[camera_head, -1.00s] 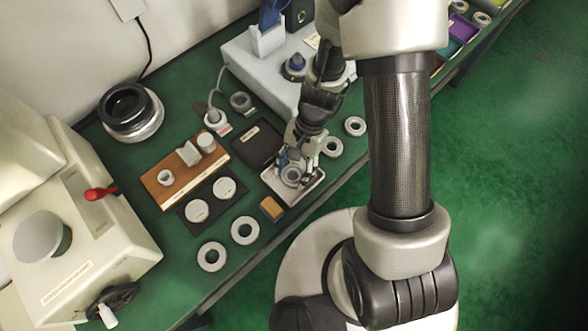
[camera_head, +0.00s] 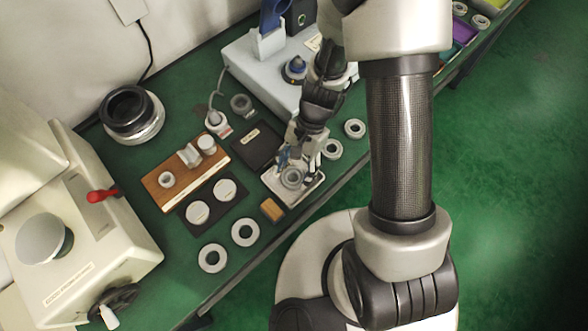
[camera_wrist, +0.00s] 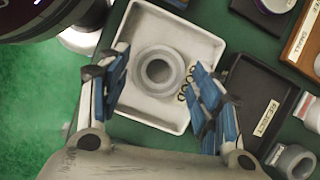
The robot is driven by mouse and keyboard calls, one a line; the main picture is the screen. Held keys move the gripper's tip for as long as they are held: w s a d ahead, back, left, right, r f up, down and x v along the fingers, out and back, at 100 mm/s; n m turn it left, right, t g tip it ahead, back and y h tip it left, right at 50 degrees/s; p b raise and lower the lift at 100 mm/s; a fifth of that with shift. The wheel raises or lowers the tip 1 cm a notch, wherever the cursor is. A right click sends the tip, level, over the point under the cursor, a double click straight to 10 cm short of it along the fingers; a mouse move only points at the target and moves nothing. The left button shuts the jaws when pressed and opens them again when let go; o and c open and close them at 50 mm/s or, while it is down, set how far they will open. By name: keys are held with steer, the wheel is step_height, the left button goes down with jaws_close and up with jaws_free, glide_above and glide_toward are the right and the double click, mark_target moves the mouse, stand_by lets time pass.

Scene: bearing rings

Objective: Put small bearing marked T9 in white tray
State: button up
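A grey bearing ring (camera_wrist: 157,72) lies inside the white tray (camera_wrist: 203,42), with its hole facing up; I cannot read a marking on it. Both also show in the head view, the ring (camera_head: 292,178) in the tray (camera_head: 317,187). My gripper (camera_wrist: 160,85) is open over the tray, one blue-padded finger on each side of the ring. Gaps show between both fingers and the ring. In the head view my gripper (camera_head: 297,165) partly covers the tray.
A black labelled tray (camera_wrist: 255,95) stands right of the white tray in the wrist view. In the head view, loose rings (camera_head: 245,231) lie at the front, others (camera_head: 331,149) near the table edge. A wooden block (camera_head: 164,195) holds parts; a small tan block (camera_head: 271,208) is close.

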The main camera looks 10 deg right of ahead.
steer(key=d+r+n+t+h+p, duration=0.1)
steer(key=d+r+n+t+p, duration=0.15)
steer(key=r, duration=1.05)
steer(key=d+r+n+t+p, duration=0.1)
steer(key=d+r+n+p, duration=0.15)
steer(key=r, duration=1.05)
steer(key=s+d+r+n+t+h, duration=0.1)
steer(key=s+r+n+t, duration=0.1)
steer(key=s+r, duration=0.2)
steer(key=s+d+r+n+t+h+b, duration=0.1)
steer(key=s+d+r+n+t, duration=0.1)
steer(key=s+r, duration=0.2)
steer(key=shift+d+r, duration=0.25)
steer(key=shift+r, duration=0.15)
steer(key=shift+t, duration=0.25)
